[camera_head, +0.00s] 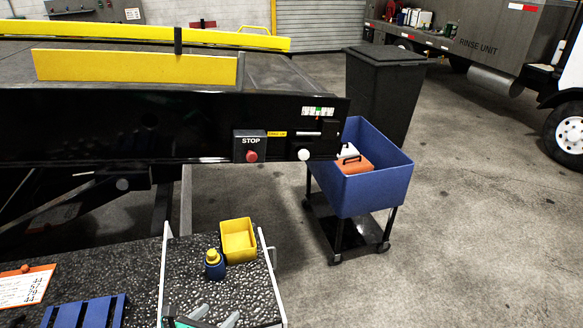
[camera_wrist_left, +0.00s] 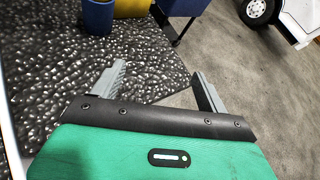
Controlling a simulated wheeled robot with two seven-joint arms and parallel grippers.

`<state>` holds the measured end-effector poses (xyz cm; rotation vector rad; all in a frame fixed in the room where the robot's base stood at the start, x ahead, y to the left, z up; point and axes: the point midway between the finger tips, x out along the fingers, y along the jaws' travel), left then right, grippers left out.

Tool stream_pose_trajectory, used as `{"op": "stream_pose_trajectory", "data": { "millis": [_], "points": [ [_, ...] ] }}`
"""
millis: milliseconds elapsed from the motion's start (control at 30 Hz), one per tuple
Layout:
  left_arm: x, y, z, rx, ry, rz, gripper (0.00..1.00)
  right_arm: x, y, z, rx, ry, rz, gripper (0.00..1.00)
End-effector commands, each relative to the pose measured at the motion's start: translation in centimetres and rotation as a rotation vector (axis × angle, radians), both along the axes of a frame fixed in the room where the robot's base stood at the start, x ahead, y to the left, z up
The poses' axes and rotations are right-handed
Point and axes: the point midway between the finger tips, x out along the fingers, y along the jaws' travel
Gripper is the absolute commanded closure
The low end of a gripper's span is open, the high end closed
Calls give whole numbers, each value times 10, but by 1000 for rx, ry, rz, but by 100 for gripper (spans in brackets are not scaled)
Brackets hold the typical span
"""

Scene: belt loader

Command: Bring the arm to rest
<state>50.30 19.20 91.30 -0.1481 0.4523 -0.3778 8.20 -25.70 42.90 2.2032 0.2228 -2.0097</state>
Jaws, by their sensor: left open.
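My left gripper (camera_head: 214,317) is at the bottom edge of the head view, low over the right part of a dark speckled surface. In the left wrist view its two grey fingers (camera_wrist_left: 160,85) stand apart with nothing between them. The green wrist body fills the bottom of that view. A blue bottle with a yellow cap (camera_head: 214,266) stands upright on the speckled surface, ahead of the gripper and apart from it. A yellow open bin (camera_head: 238,240) sits just behind the bottle. My right gripper is not in view.
White rails (camera_head: 269,262) edge the speckled surface (camera_head: 190,270). A blue slatted piece (camera_head: 85,314) and a card (camera_head: 24,287) lie at the left. The belt loader (camera_head: 120,130) with a red STOP button (camera_head: 251,156) spans the back. A blue cart (camera_head: 376,186) holds an orange item (camera_head: 354,164). Open floor lies right.

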Motion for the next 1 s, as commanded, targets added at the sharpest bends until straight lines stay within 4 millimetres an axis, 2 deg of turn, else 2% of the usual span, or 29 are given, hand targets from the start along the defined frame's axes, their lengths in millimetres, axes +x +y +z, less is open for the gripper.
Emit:
{"op": "stream_pose_trajectory", "data": {
  "millis": [267,467,667,800,1000],
  "points": [
    [-13,-8,8,-297,171,254,24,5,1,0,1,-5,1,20],
    [-35,-7,14,-655,369,584,24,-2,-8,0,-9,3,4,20],
    [-77,5,17,-1102,594,1052,24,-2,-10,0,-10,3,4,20],
    [-114,16,16,-1387,706,1403,24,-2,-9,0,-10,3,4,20],
    [-162,28,17,-1667,768,1815,24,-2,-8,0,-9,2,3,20]
  ]
}}
